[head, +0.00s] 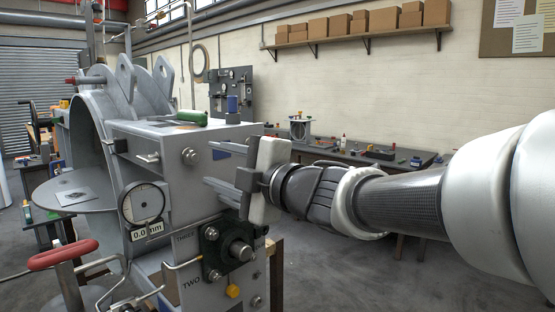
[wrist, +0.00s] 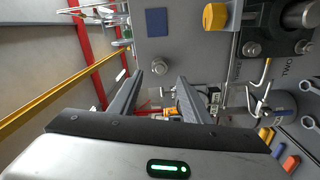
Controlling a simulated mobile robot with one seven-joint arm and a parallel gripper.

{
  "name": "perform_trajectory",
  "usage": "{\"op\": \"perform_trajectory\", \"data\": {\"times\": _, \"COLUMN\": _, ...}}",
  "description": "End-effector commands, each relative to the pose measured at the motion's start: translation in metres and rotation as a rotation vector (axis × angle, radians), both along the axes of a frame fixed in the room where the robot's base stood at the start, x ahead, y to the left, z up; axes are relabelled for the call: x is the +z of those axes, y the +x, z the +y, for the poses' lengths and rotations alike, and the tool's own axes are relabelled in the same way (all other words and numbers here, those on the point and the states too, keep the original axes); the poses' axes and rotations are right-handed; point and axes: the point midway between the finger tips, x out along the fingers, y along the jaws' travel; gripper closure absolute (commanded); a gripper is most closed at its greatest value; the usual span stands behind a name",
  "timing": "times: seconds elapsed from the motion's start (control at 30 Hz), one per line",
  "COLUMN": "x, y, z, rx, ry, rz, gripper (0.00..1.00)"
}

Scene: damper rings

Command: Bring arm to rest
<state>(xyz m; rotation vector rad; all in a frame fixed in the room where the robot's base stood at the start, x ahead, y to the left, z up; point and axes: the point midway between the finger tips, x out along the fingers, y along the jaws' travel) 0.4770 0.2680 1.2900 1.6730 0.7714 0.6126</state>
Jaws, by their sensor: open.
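My arm reaches in from the right in the head view. My gripper (head: 209,168) is at the right side of the large grey machine (head: 150,134). Its two fingers point left and are spread apart. In the wrist view the fingers of my gripper (wrist: 160,78) are also apart, with nothing between them. The grey machine face (wrist: 190,45) lies beyond the fingertips. I cannot tell from these views whether the fingers touch the machine.
A dial gauge (head: 143,203) reading 0.0 mm and a black flange with a shaft (head: 233,250) project from the machine. A red handwheel (head: 62,255) stands at front left. A cluttered workbench (head: 370,158) runs along the back wall. Grey floor (head: 345,270) is open below my arm.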

Motion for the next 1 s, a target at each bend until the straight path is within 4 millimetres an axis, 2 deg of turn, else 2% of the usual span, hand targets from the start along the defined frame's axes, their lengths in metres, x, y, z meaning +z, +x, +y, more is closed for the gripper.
{"op": "perform_trajectory", "data": {"times": 0.2, "x": 0.0, "y": -0.008, "z": -0.01, "rx": -0.001, "ry": 0.001, "rz": 0.002, "gripper": 0.56}}
{"op": "perform_trajectory", "data": {"times": 0.47, "x": 0.0, "y": -0.008, "z": -0.01, "rx": -0.001, "ry": 0.001, "rz": 0.002, "gripper": 0.56}}
{"op": "perform_trajectory", "data": {"times": 0.57, "x": 0.0, "y": -0.005, "z": -0.018, "rx": -0.039, "ry": 0.012, "rz": 0.016, "gripper": 0.56}}
{"op": "perform_trajectory", "data": {"times": 0.67, "x": 0.0, "y": 0.008, "z": -0.05, "rx": -0.177, "ry": 0.054, "rz": 0.08, "gripper": 0.56}}
{"op": "perform_trajectory", "data": {"times": 0.77, "x": -0.011, "y": 0.018, "z": -0.11, "rx": -0.414, "ry": 0.142, "rz": 0.21, "gripper": 0.56}}
{"op": "perform_trajectory", "data": {"times": 0.8, "x": -0.019, "y": 0.017, "z": -0.138, "rx": -0.521, "ry": 0.191, "rz": 0.28, "gripper": 0.56}}
{"op": "perform_trajectory", "data": {"times": 0.87, "x": -0.038, "y": 0.009, "z": -0.181, "rx": -0.681, "ry": 0.27, "rz": 0.397, "gripper": 0.56}}
{"op": "perform_trajectory", "data": {"times": 0.9, "x": -0.053, "y": -0.001, "z": -0.206, "rx": -0.78, "ry": 0.323, "rz": 0.481, "gripper": 0.56}}
{"op": "perform_trajectory", "data": {"times": 1.0, "x": -0.096, "y": -0.039, "z": -0.253, "rx": -0.994, "ry": 0.456, "rz": 0.696, "gripper": 0.56}}
